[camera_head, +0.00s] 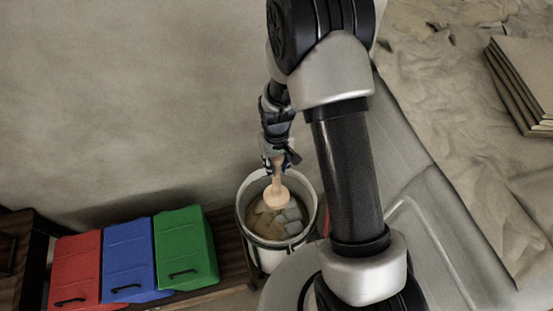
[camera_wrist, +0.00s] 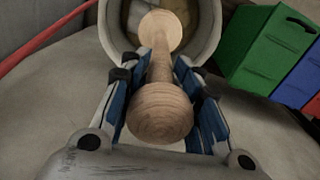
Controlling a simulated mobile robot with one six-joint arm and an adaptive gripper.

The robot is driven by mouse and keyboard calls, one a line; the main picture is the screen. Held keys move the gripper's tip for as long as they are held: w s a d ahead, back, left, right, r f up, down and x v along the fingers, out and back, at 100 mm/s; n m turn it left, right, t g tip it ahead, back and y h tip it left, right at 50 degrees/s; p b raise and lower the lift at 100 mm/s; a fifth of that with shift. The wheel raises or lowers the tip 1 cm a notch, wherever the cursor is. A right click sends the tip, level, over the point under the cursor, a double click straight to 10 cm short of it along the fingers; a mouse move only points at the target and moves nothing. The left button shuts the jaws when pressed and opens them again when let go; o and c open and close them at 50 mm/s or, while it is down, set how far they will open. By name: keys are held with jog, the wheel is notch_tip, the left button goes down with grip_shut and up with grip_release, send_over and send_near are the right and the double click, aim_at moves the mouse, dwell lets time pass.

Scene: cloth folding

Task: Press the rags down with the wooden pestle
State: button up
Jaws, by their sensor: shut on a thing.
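My gripper (camera_head: 275,165) is shut on the wooden pestle (camera_head: 276,191), which is pale and points down into a white bucket (camera_head: 243,212). In the wrist view, the gripper (camera_wrist: 160,75) has its blue-lined fingers on both sides of the pestle (camera_wrist: 160,112), with the round knob nearest the camera. The broad end of the pestle is within the bucket's mouth. Folded rags (camera_head: 268,226) in tan and grey lie inside the bucket, below and around the pestle's end. I cannot tell whether the pestle touches them. The bucket's rim (camera_wrist: 104,30) also shows in the wrist view.
Red (camera_head: 75,270), blue (camera_head: 128,258) and green (camera_head: 185,247) bins stand left of the bucket on a dark wooden surface (camera_head: 232,255). A stack of flat boards or cloths (camera_head: 525,80) lies on a crumpled cloth (camera_head: 455,110) at the right. A plain wall is behind.

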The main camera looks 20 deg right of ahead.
aim_at(277, 186)
jog(key=shift+f+b, duration=4.45)
jog(key=shift+f, duration=2.7)
